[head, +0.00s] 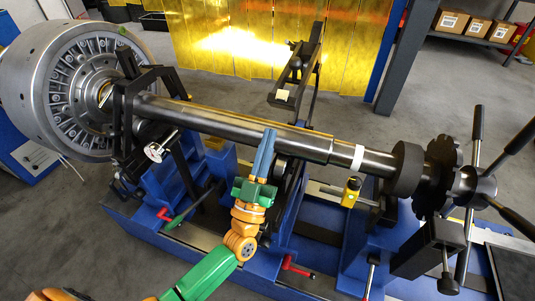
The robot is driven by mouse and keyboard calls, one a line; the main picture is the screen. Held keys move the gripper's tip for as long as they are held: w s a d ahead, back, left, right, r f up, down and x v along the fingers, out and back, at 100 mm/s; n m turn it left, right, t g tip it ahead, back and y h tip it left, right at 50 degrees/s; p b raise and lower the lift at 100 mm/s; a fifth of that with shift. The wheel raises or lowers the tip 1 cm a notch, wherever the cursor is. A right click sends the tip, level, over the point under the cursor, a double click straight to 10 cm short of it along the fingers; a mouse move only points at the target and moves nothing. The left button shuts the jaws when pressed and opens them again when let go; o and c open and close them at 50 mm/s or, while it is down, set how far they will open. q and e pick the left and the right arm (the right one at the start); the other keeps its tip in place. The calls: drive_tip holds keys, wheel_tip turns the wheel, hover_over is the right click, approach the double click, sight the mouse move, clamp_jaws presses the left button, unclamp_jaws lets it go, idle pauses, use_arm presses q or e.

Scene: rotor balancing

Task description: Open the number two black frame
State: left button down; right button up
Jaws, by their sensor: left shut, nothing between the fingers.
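A long steel shaft (240,120) runs from the big rotor disc (75,85) to the right. A black frame (295,75) in the middle stands raised behind the shaft, swung clear of it, with a pale tag on it. Another black frame (122,110) at the left encloses the shaft near the disc. I cannot read a number on either. My left gripper (270,133) is shut and empty, its blue fingers pointing up in front of the shaft near the middle frame's stand. I cannot tell whether they touch the shaft. My right gripper is out of view.
The blue machine bed (210,255) lies below, with red-handled levers (298,268) and a yellow device (351,191). A toothed black disc (442,175) and spoked handle (478,187) stand at the right. A yellow curtain (240,35) and shelved boxes (465,24) are behind.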

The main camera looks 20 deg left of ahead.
sight(278, 105)
use_arm(q)
drive_tip(key=x, duration=0.5)
drive_tip(key=shift+f, duration=0.1)
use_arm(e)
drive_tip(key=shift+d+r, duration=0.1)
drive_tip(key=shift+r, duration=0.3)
